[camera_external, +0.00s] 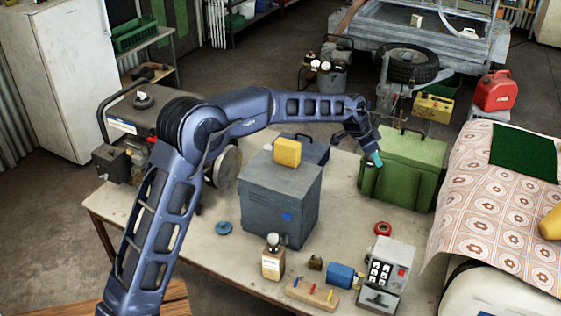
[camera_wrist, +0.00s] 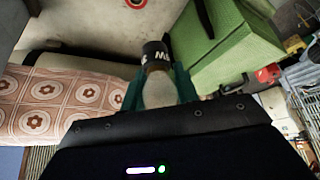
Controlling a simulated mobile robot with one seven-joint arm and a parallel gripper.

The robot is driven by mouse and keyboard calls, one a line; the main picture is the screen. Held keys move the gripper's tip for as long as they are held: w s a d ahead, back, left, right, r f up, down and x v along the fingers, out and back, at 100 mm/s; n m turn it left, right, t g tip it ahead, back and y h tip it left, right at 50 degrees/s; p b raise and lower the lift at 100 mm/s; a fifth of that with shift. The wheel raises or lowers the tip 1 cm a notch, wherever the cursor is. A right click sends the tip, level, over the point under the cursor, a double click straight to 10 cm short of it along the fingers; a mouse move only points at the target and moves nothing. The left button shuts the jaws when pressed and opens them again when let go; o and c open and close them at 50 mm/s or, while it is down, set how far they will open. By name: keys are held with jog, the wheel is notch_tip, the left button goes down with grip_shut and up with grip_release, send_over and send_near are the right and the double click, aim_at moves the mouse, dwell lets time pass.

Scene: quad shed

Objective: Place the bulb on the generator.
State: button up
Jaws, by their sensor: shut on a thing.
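A bulb (camera_wrist: 158,91) with a pale body and a dark, white-lettered end is held between the teal fingers of my gripper (camera_wrist: 156,84). In the external view my gripper (camera_external: 374,157) is raised beside the left side of the green box, and the bulb cannot be made out there. A machine with a black handle, a dark tank-like top and a cap (camera_external: 130,116) looks like the generator. It stands at the far left of the workbench, partly behind my arm, well away from my gripper.
A grey-blue box (camera_external: 270,200) with a yellow block (camera_external: 287,152) on top stands mid-bench. The green box (camera_external: 415,168) is at the right. A bottle (camera_external: 273,260), a keypad device (camera_external: 386,275) and a red ring (camera_external: 383,229) lie near the front. Some bench is bare between them.

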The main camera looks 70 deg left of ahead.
jog(key=s+a+r+n+y, duration=0.1)
jog(key=s+a+r, duration=0.4)
jog(key=a, duration=0.5)
jog(key=s+a+r+n+y, duration=0.15)
jog(key=s+a+r, duration=0.25)
jog(key=s+a, duration=0.5)
jog(key=s+a+r+n, duration=0.2)
jog(key=s+a+r, duration=0.25)
jog(key=a, duration=0.55)
jog(key=s+a+r+n+y, duration=0.1)
jog(key=s+a+r, duration=0.4)
jog(key=s, duration=0.6)
jog(key=s+a+r+n+g, duration=0.15)
jog(key=s+a+r, duration=0.25)
jog(key=s+a, duration=0.5)
jog(key=s+a+r+n+y, duration=0.15)
jog(key=s+a+r, duration=0.25)
jog(key=s, duration=1)
jog(key=f, duration=1.9)
jog(key=shift+w+d+f, duration=0.1)
jog(key=shift+w+d, duration=0.05)
jog(key=shift+d, duration=0.05)
jog(key=shift+f, duration=0.1)
jog(key=o, duration=1)
